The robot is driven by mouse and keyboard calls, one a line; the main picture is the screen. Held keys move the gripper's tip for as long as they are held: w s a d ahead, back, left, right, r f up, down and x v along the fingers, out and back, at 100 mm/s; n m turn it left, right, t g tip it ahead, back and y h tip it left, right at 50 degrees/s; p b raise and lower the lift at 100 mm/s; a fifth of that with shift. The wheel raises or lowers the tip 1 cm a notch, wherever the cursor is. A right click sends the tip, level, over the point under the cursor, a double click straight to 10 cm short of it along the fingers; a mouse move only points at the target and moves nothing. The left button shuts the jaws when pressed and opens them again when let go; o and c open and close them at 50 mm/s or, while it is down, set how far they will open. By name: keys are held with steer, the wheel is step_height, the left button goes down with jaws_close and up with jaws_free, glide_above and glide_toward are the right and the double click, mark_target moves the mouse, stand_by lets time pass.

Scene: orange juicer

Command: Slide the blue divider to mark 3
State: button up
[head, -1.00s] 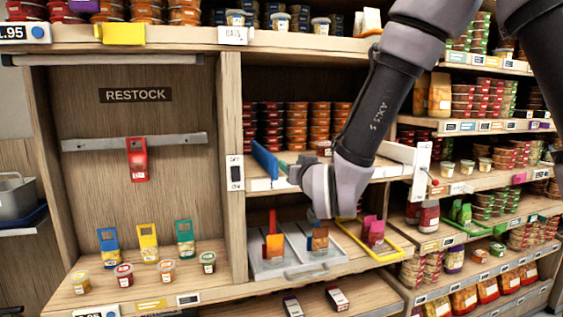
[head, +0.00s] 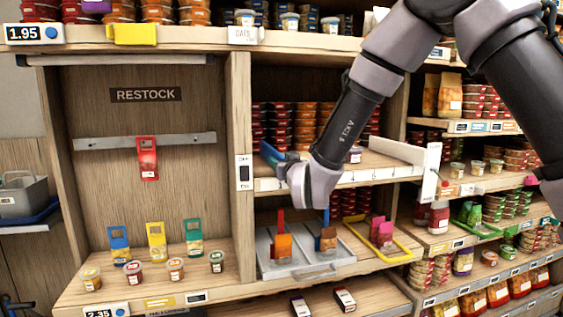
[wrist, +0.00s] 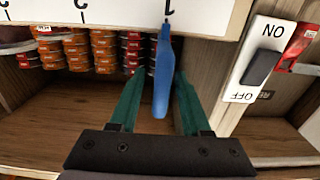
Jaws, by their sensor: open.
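The blue divider (head: 267,151) stands upright at the left end of the middle shelf, behind the white strip of marks (head: 345,178). My gripper (head: 280,166) is at the divider in the head view and hides part of it. In the wrist view, the divider (wrist: 163,75) stands between the two green fingers of my open gripper (wrist: 157,82), with a gap showing on each side. The strip (wrist: 125,12) is upside down there, and the divider lines up with the mark nearest the switch, which looks like 1. Mark 3 is not clearly readable.
An on/off switch (head: 243,172) is on the post left of the shelf. A white panel (head: 410,152) closes the shelf's right side. Stacked tins (wrist: 90,50) stand nearby. Below is a grey tray (head: 305,270) with upright packets.

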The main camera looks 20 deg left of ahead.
jaws_close()
stand_by(1.5)
